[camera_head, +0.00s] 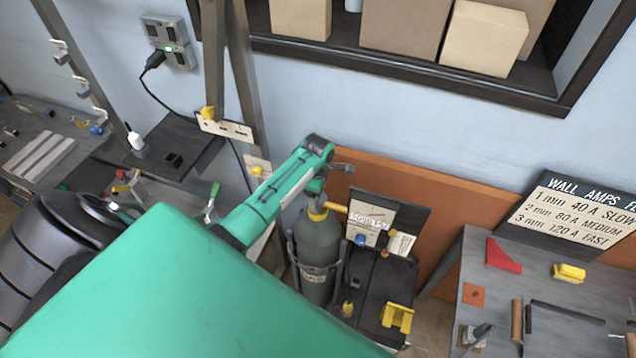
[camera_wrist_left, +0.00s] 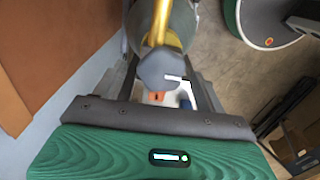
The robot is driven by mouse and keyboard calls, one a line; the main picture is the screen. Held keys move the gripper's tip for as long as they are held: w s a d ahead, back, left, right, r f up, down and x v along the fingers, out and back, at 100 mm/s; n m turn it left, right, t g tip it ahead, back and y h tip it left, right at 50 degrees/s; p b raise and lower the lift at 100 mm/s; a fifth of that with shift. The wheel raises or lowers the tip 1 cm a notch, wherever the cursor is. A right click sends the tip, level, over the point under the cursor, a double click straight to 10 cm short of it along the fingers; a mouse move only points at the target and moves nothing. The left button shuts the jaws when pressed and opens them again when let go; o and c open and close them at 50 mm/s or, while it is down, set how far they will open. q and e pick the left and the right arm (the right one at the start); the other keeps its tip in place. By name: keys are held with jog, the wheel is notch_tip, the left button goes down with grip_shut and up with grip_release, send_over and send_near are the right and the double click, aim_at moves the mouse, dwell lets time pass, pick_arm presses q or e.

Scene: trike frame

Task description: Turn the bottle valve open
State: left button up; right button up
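The grey gas bottle (camera_head: 320,243) stands upright in a holder, with a brass valve neck (camera_head: 317,213) on top. In the left wrist view the brass valve part (camera_wrist_left: 159,28) runs down to a grey faceted piece (camera_wrist_left: 163,68) just ahead of my gripper's dark front bar. Grey bars show on both sides of that piece; I cannot tell whether they are my fingers or the holder. Whether the gripper touches the valve is unclear. My right gripper is not in view.
A dark stand with a label card (camera_head: 371,218) and a yellow block (camera_head: 397,317) is right of the bottle. A grey workbench (camera_head: 570,300) with tools is farther right. An orange panel (camera_head: 440,205) stands behind. My green arm fills the lower left foreground.

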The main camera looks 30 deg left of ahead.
pick_arm(q)
jog(key=shift+d, duration=0.1)
jog(key=shift+r, duration=0.35)
notch_tip(320, 180, up, 13)
jog(key=b, duration=0.3)
jog(key=shift+b, duration=0.35)
